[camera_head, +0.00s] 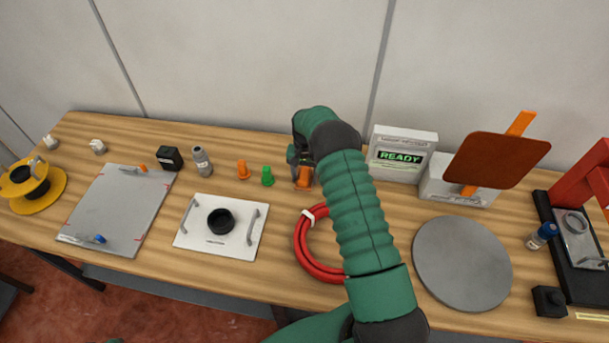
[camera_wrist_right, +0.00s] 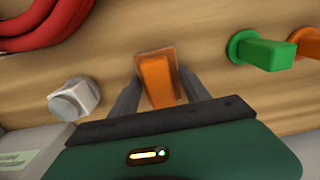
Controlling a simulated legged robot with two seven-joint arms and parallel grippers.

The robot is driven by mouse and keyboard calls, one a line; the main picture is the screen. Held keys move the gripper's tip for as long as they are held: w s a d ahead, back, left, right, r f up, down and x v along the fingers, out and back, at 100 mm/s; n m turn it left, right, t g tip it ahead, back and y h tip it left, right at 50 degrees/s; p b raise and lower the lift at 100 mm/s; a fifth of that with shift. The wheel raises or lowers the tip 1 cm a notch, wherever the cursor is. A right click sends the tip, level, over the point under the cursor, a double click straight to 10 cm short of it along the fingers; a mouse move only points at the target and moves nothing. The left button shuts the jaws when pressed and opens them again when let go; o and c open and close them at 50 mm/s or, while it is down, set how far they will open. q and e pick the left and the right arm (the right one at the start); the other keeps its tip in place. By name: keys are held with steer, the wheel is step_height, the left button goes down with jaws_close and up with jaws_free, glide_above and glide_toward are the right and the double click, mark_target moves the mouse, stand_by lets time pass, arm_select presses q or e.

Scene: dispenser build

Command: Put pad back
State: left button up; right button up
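A small orange block on a flat brownish-orange square base (camera_wrist_right: 156,80), which looks like a pad with a grip, stands on the table. In the head view it shows as an orange piece (camera_head: 303,178) below my right gripper (camera_head: 300,158). In the right wrist view, the two dark fingers of my right gripper (camera_wrist_right: 160,88) stand on either side of the orange block, with narrow gaps showing. The gripper looks open around it. A larger brown-red panel with an orange handle (camera_head: 497,160) leans at a white box on the right. My left gripper is not in view.
A green peg (camera_head: 267,176) and an orange peg (camera_head: 243,170) stand just left. A red hose coil (camera_head: 308,254) lies in front, partly behind my arm. A white READY box (camera_head: 402,154) and a grey disc (camera_head: 462,262) are right. A white plate (camera_head: 192,234) lies left.

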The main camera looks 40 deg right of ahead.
mark_target(305, 173)
steer(key=o, duration=0.4)
steer(key=shift+d, duration=0.1)
steer(key=shift+d+f, duration=0.1)
steer(key=shift+d, duration=0.15)
step_height(305, 173, up, 12)
steer(key=b, duration=0.1)
steer(key=s+a+r+n+t, duration=0.1)
steer(key=s+a+r+n, duration=0.15)
steer(key=a, duration=0.55)
steer(key=s+a+r+n, duration=0.1)
steer(key=s+a+n, duration=0.15)
steer(key=a, duration=0.55)
steer(key=s+a+n, duration=0.2)
steer(key=s+a, duration=0.3)
steer(key=s, duration=0.2)
steer(key=s+a+n+t, duration=0.1)
steer(key=s+a+n, duration=0.2)
steer(key=s+a, duration=0.2)
steer(key=shift+s+a+f+t, duration=0.2)
steer(key=shift+s+a+t, duration=0.1)
steer(key=shift+s, duration=1.25)
